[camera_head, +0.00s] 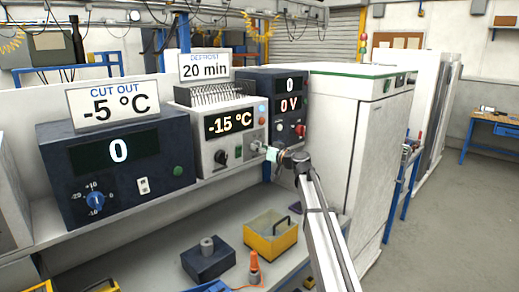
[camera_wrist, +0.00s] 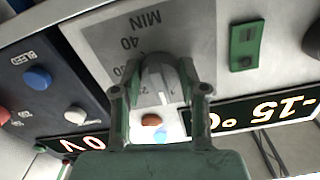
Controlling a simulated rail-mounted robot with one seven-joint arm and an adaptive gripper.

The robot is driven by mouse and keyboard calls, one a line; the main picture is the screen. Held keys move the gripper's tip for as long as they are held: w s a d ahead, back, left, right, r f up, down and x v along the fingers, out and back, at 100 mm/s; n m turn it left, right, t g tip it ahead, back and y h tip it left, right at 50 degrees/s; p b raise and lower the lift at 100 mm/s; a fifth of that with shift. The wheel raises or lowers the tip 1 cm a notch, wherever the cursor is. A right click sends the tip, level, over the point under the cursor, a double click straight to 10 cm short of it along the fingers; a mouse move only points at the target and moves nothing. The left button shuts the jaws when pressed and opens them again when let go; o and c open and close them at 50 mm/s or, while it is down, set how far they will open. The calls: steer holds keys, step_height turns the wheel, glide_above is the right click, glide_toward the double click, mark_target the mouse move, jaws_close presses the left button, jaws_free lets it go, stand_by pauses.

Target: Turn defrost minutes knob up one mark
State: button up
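The defrost minutes knob (camera_wrist: 158,82) is a grey knob with a white pointer line, on a light panel printed MIN with 40 and a partly covered number beside it. In the wrist view my gripper (camera_wrist: 160,72) has one finger on each side of the knob. The fingertips appear to press on its sides. In the head view my gripper (camera_head: 270,152) is at the lower right of the light grey controller box (camera_head: 214,160), which shows -15 °C. The knob is largely hidden there, and part of its scale is covered by the fingers. A DEFROST 20 min sign (camera_head: 204,67) stands above.
A dark box (camera_head: 118,190) with a CUT OUT -5 °C sign stands left of the controller; another dark unit (camera_head: 290,85) reading 0 V stands right. A green rocker switch (camera_wrist: 244,47) sits near the knob.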

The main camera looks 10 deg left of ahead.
steer(key=shift+f+m+b, duration=0.1)
steer(key=shift+m+b, duration=0.2)
steer(key=shift+b, duration=0.15)
steer(key=shift+m+b, duration=0.5)
steer(key=shift+b, duration=0.2)
steer(key=shift+m+b, duration=1.05)
steer(key=shift+m, duration=0.15)
steer(key=m, duration=0.2)
steer(key=m+b, duration=0.1)
steer(key=m, duration=0.2)
steer(key=shift+a+r+m+b, duration=0.1)
steer(key=shift+r+m+b, duration=0.2)
steer(key=shift+b, duration=0.1)
steer(key=o, duration=1.1)
steer(key=shift+o, duration=0.2)
steer(key=shift+s, duration=0.1)
steer(key=shift+f, duration=0.1)
